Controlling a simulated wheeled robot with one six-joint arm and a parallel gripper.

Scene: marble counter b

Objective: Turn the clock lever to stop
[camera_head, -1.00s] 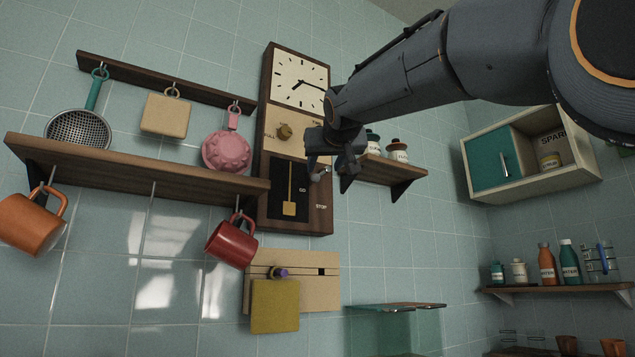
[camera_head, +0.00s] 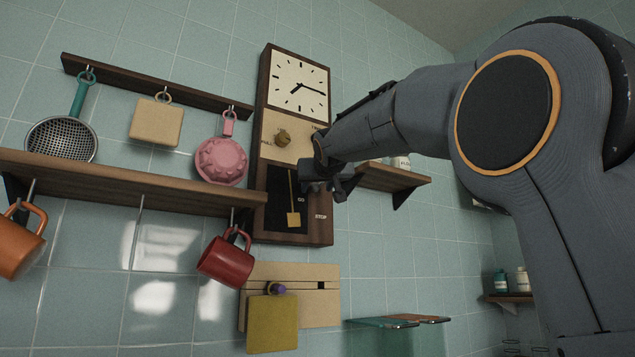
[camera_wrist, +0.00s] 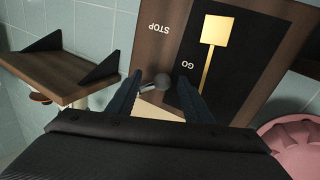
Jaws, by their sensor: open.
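The clock (camera_head: 265,150) hangs on the tiled wall, with a white dial, a brass knob and a gold pendulum (camera_head: 293,219). My gripper (camera_head: 328,190) is at the right side of the clock's lower case, just above the STOP label (camera_head: 320,216). In the wrist view, the grey clock lever (camera_wrist: 160,81) with its round knob shows between the two open fingers of my gripper (camera_wrist: 158,85). The knob is near the GO label (camera_wrist: 187,65); STOP lies farther off. I cannot tell whether a finger touches the lever. The gripper hides the lever in the head view.
A small wooden shelf (camera_head: 395,177) with jars is close to the right of my gripper. A pink mould (camera_head: 221,160) and a long shelf (camera_head: 120,182) with hanging mugs are on the left. A panel with a yellow block (camera_head: 272,325) is below the clock.

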